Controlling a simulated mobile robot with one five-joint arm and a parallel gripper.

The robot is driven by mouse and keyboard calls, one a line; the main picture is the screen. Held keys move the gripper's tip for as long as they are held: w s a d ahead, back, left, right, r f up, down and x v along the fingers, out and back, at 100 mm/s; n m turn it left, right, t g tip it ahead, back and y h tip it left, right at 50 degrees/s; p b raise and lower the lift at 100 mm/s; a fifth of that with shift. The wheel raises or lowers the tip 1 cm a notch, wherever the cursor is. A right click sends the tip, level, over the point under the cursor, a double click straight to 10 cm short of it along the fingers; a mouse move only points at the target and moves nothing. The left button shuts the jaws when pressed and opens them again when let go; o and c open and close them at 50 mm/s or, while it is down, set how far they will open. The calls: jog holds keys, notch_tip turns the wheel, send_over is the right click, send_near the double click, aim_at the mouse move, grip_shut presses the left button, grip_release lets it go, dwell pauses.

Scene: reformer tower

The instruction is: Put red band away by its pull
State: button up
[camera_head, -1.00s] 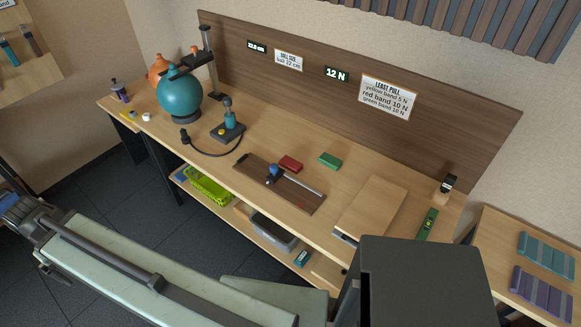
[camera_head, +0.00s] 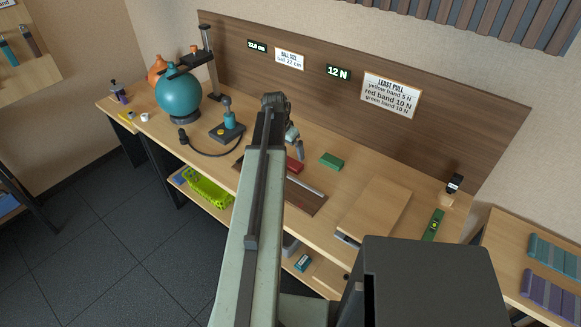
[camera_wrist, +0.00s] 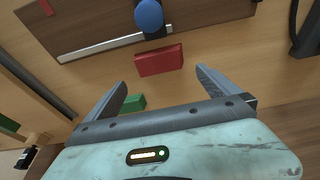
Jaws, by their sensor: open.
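The red band (camera_head: 295,165), a small red block, lies on the bench behind the dark wood board (camera_head: 307,197); my arm partly hides both in the head view. In the wrist view the red band (camera_wrist: 159,60) lies just beyond my gripper (camera_wrist: 161,77), whose fingers are apart with nothing held. My gripper (camera_head: 298,150) is above the bench near the band. The board's blue knob (camera_wrist: 149,15) is beside the band. A display (camera_head: 338,73) reads 12 N. The LEAST PULL sign (camera_head: 391,95) lists yellow 5 N, red 10 N and what looks like green 10 N.
A green block (camera_head: 331,160) lies right of the red band. A light wooden box (camera_head: 375,205) stands further right. A teal ball (camera_head: 179,95) and a corded device (camera_head: 227,130) stand left. A lime basket (camera_head: 208,188) is on the lower shelf.

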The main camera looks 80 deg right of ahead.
aim_at(290, 162)
jog(key=b+x, duration=0.7)
jog(key=x, duration=0.1)
jog(key=shift+w+a+f+b, duration=0.1)
jog(key=shift+w+b, duration=0.2)
jog(key=shift+b, duration=0.05)
jog(key=c, duration=1.2)
notch_tip(290, 162, up, 10)
jog(key=p, duration=1)
jog(key=shift+c, duration=0.2)
